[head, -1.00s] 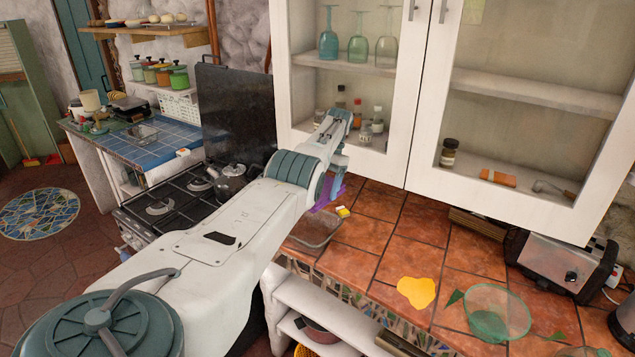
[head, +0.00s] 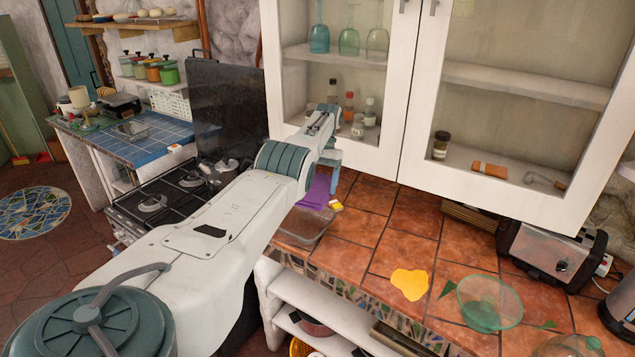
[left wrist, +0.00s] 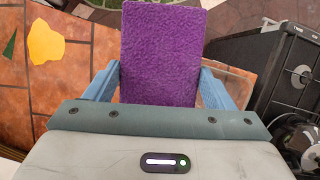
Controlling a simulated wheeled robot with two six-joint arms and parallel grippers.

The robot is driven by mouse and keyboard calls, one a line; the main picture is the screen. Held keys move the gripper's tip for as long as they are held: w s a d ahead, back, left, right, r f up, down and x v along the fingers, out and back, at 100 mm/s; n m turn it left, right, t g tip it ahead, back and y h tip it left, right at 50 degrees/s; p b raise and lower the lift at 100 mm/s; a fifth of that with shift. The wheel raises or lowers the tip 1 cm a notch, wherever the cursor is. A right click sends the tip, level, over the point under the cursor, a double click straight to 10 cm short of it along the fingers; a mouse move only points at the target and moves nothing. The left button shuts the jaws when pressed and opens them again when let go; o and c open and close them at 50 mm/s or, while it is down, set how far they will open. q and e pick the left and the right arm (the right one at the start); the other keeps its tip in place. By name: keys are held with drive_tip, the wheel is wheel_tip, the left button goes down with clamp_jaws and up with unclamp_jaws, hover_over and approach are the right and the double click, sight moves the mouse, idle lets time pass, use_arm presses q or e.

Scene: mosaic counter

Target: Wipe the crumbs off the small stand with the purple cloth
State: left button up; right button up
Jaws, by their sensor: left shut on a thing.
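My left gripper (head: 330,174) is shut on the purple cloth (head: 315,192), which hangs out beyond the fingers over the counter by the stove. In the left wrist view the cloth (left wrist: 160,50) is a flat, fuzzy rectangle between the two blue fingers. A low, see-through brownish piece (head: 303,228), likely the small stand, sits on the tiles below the cloth and is partly hidden by my arm and the cloth. I cannot tell whether the cloth touches it. I cannot make out any crumbs. My right gripper is not in view.
A small yellow block (head: 336,205) lies beside the cloth. A yellow flat shape (head: 410,284), a green glass bowl (head: 488,303) and a toaster (head: 551,257) are farther right. The stove (head: 165,203) is to the left; a white wall cabinet (head: 390,110) hangs above the counter.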

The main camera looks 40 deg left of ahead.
use_arm(q)
drive_tip(key=shift+w+d+f+n+t+h, duration=0.1)
drive_tip(key=shift+d+f+n+t+h, duration=0.1)
drive_tip(key=shift+n, duration=0.5)
drive_tip(key=shift+w+d+f+n+t+h, duration=0.1)
drive_tip(key=shift+d+n+h, duration=0.1)
drive_tip(key=shift+n, duration=0.5)
